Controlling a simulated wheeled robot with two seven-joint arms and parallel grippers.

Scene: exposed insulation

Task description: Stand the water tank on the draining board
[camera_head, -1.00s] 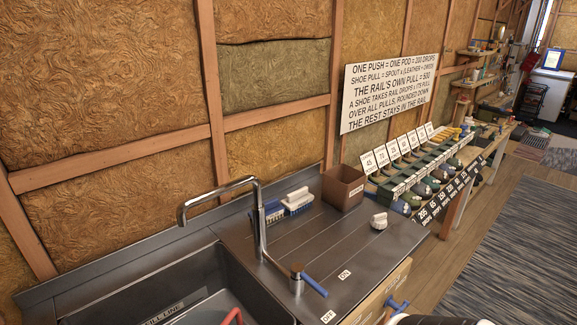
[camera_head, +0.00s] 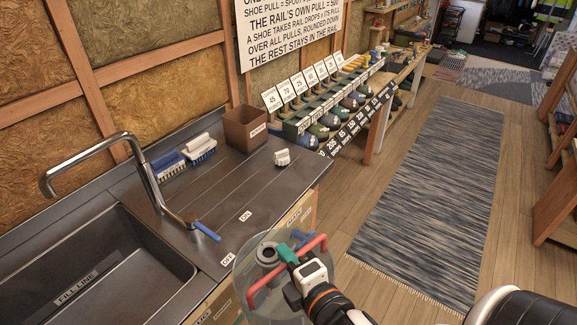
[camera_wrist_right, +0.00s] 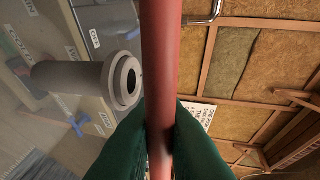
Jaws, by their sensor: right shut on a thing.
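The water tank (camera_head: 243,290) is a clear, see-through container with a red bar handle (camera_head: 262,290) and a grey neck (camera_head: 266,254). It is held in the air in front of the counter's front edge, below and right of the tap lever in the head view. My right gripper (camera_head: 291,256) has its green fingers shut on the handle. The right wrist view shows the handle (camera_wrist_right: 160,60) between the fingers, beside the grey neck (camera_wrist_right: 85,80). The draining board (camera_head: 215,190) is the dark metal surface right of the sink. I cannot tell the tank's water level. My left gripper is out of view.
The sink (camera_head: 110,270) and tap (camera_head: 145,175) are at the left. Brushes (camera_head: 185,158), a brown box (camera_head: 246,128) and a small white knob-like object (camera_head: 282,157) stand towards the board's back and right. A blue lever (camera_head: 206,231) sits near its front. The board's middle is clear.

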